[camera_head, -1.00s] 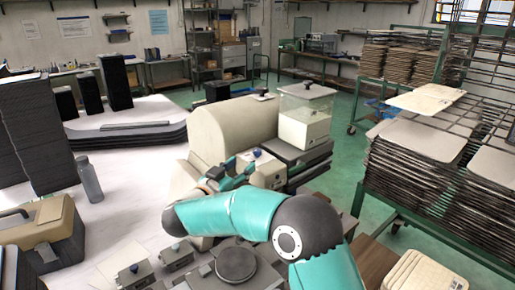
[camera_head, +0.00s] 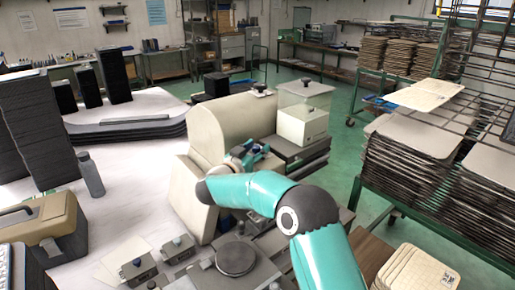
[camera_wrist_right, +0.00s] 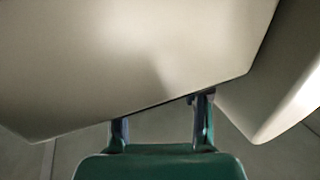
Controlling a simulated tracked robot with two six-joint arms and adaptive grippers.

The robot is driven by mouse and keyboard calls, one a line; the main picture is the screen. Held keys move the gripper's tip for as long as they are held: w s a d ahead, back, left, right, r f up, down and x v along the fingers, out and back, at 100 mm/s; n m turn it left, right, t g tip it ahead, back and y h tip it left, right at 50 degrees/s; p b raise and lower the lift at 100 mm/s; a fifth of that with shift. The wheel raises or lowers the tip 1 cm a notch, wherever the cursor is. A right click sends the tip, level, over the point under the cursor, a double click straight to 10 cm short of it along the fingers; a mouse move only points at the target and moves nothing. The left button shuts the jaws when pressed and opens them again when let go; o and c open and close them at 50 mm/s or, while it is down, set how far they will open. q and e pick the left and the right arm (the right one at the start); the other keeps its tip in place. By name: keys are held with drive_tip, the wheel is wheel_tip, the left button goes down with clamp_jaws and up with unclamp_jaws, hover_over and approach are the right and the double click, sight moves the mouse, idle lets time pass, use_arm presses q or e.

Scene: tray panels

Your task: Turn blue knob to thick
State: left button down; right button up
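A cream, rounded machine (camera_head: 215,125) stands on the white table. My right gripper (camera_head: 256,150) is at its front face in the head view, with the teal arm reaching in from the lower right. In the right wrist view the two fingers of my right gripper (camera_wrist_right: 160,108) are apart with nothing visible between them, close to a pale cream surface (camera_wrist_right: 130,60). The blue knob on the machine's front cannot be made out now; the gripper and arm cover that area. My left gripper is not in view.
Small grey boxes with dark bluish knobs, one here (camera_head: 138,268), stand at the front of the table. A clear-sided box (camera_head: 303,125) is right of the machine. A bottle (camera_head: 90,175) and a tan case (camera_head: 45,225) are at left. Racks of trays (camera_head: 415,185) stand at right.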

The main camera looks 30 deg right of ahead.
clamp_jaws()
drive_tip(key=shift+r+g+p, duration=0.25)
drive_tip(key=shift+g+p, duration=0.05)
drive_tip(key=shift+p, duration=0.15)
drive_tip(key=m+g+h+p, duration=0.1)
drive_tip(key=m+g+p, duration=0.1)
drive_tip(key=g+p, duration=0.1)
drive_tip(key=shift+w+a+r, duration=0.1)
drive_tip(key=shift+r, duration=0.05)
drive_tip(key=shift+m+g+h+p, duration=0.4)
drive_tip(key=shift+m+g+p, duration=0.55)
drive_tip(key=shift+p, duration=0.2)
drive_tip(key=shift+f+m+g+p, duration=0.25)
drive_tip(key=shift+g+p, duration=0.05)
drive_tip(key=shift+g, duration=0.25)
drive_tip(key=shift+o, duration=1.2)
unclamp_jaws()
drive_tip(key=shift+f, duration=0.1)
